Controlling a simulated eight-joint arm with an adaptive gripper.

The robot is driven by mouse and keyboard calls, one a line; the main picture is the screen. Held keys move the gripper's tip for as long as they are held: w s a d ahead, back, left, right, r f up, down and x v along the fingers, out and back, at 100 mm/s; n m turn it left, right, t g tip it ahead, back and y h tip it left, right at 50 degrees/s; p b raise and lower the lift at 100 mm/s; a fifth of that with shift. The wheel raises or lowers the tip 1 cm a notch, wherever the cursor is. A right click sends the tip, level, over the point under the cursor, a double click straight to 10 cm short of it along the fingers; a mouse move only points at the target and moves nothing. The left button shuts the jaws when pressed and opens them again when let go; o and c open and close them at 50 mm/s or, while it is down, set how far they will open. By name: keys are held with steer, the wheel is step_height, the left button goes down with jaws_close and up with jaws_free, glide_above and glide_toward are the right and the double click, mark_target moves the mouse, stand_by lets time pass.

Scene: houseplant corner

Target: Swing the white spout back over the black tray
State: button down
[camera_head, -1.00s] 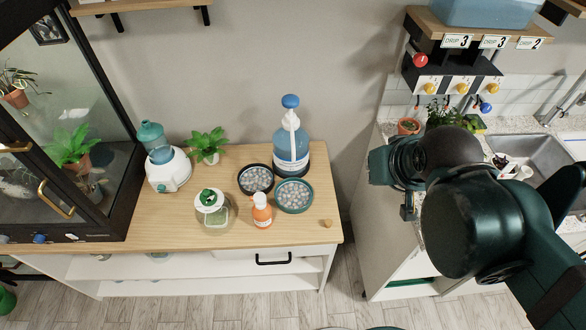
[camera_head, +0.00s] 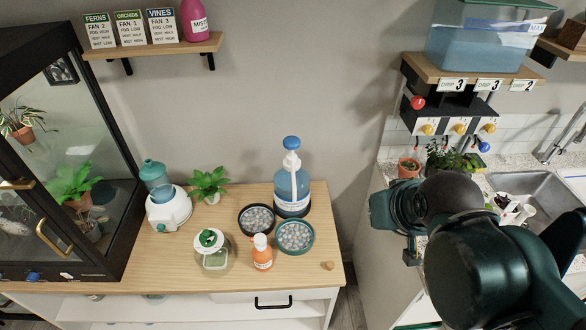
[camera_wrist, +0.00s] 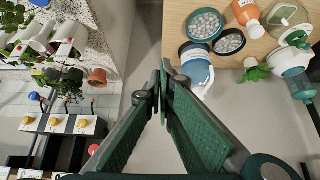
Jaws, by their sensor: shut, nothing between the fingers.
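The blue pump bottle (camera_head: 292,187) stands at the back right of the wooden table, with a blue knob on top. Its white spout (camera_head: 291,160) points forward, toward the trays; I cannot tell exactly which one it faces. The black tray (camera_head: 243,229), full of pebbles, is front left of the bottle. A teal tray (camera_head: 311,246) of pebbles is directly in front. In the wrist view the bottle (camera_wrist: 194,66) and black tray (camera_wrist: 243,45) appear upside down, beyond the fingers. My gripper (camera_wrist: 160,78) is shut and empty, apart from the bottle. Its fingertips are unclear in the head view.
An orange-and-white bottle (camera_head: 262,256) and a glass jar (camera_head: 212,254) stand by the trays. A white humidifier (camera_head: 169,210) and a plant (camera_head: 208,184) are farther left. The drip station (camera_head: 460,110) and sink (camera_head: 530,190) are right, beyond a gap.

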stand_by(0.3)
steer(key=c, duration=2.6)
jaws_free()
steer(key=shift+o, duration=0.4)
steer(key=shift+w+a+r+p, duration=0.3)
steer(key=shift+w+r, duration=0.15)
steer(key=shift+w, duration=0.15)
steer(key=g+y+p, duration=0.2)
steer(key=g+p, duration=0.5)
steer(key=p, duration=0.3)
glide_above(294, 175)
steer(key=d, duration=0.2)
steer(key=shift+a+f, duration=0.1)
steer(key=shift+f, duration=2.15)
steer(key=shift+f+b, duration=0.15)
steer(key=shift+b, duration=0.15)
steer(key=shift+a+f, duration=0.25)
steer(key=shift+f, duration=1)
steer(key=shift+a+f, duration=0.25)
steer(key=shift+f, duration=0.95)
steer(key=shift+a+f, duration=0.25)
steer(key=shift+f, duration=1)
